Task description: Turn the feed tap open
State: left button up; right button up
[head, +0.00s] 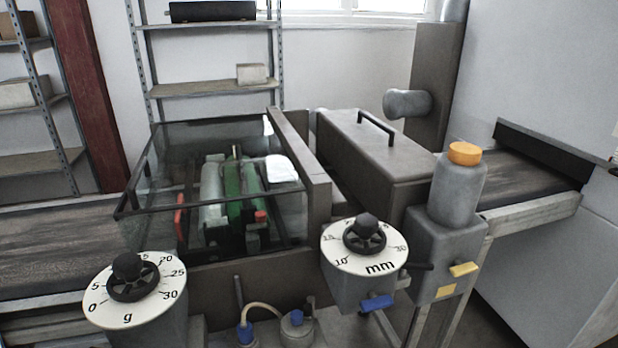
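Several tap-like parts show at the front of the machine, and I cannot tell which one is the feed tap. A blue lever (377,302) sits below the mm dial (345,256). A yellow lever (463,269) sticks out of the grey block under the orange-capped canister (456,195). A blue-topped fitting (245,333) with a pale hose and a grey pot (297,328) with a blue part stand low at the front. I cannot tell whether any of these is open or shut. Neither of my grippers is in view.
A g dial (135,300) with a black knob stands at the front left. A glass hood (160,190) covers rollers. A brown box with a handle (375,155) is behind. Conveyor belts run left (50,245) and right (530,180). Shelves (205,87) stand behind.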

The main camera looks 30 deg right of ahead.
aim_at(375, 303)
jog(key=k+l+z, duration=0.1)
jog(key=z, duration=0.35)
jog(key=l+z, duration=0.35)
jog(key=z, duration=0.15)
jog(key=k+l, duration=0.05)
